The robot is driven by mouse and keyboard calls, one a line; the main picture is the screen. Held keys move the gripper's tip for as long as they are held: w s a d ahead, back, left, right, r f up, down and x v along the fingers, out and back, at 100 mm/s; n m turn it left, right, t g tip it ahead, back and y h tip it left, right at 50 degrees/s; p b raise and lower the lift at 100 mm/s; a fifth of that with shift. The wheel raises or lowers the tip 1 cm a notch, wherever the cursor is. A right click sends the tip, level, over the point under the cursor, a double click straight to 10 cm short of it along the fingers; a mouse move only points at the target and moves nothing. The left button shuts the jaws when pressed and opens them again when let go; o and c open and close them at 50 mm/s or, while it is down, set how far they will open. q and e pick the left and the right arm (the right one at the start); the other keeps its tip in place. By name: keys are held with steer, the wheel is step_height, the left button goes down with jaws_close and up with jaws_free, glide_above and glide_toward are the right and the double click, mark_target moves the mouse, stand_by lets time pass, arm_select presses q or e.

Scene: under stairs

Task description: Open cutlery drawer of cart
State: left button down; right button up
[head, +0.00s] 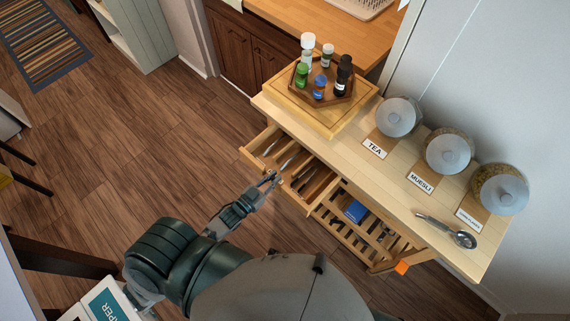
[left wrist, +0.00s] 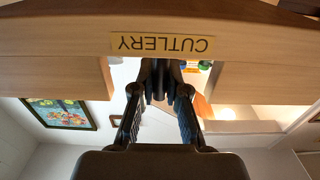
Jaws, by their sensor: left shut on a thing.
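The cutlery drawer (head: 255,162) of the wooden cart (head: 395,181) stands pulled out, with compartments holding cutlery visible from above. In the left wrist view its light wood front (left wrist: 60,62) shows upside down with a yellow CUTLERY label (left wrist: 161,43) and a cut-out in its edge. My left gripper (head: 272,181) is at the middle of the drawer front. In the left wrist view the fingers of my left gripper (left wrist: 161,78) are shut on the drawer front at the cut-out, beside the label; the fingertips are partly hidden. My right gripper is not in view.
Jars labelled TEA (head: 397,117), MUESLI (head: 449,152) and a third (head: 499,189) stand on the cart top. A tray of bottles (head: 336,98) sits on a raised board (head: 290,101). A slatted lower basket (head: 350,232) is beside the drawer. Floor (head: 150,140) is clear to the left.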

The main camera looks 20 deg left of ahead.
arm_select(q)
steer(key=shift+p+v, duration=0.6)
steer(key=shift+v, duration=1.8)
steer(key=shift+a, duration=0.1)
steer(key=c, duration=1.2)
jaws_free()
steer(key=shift+o, duration=0.2)
steer(key=v, duration=1.2)
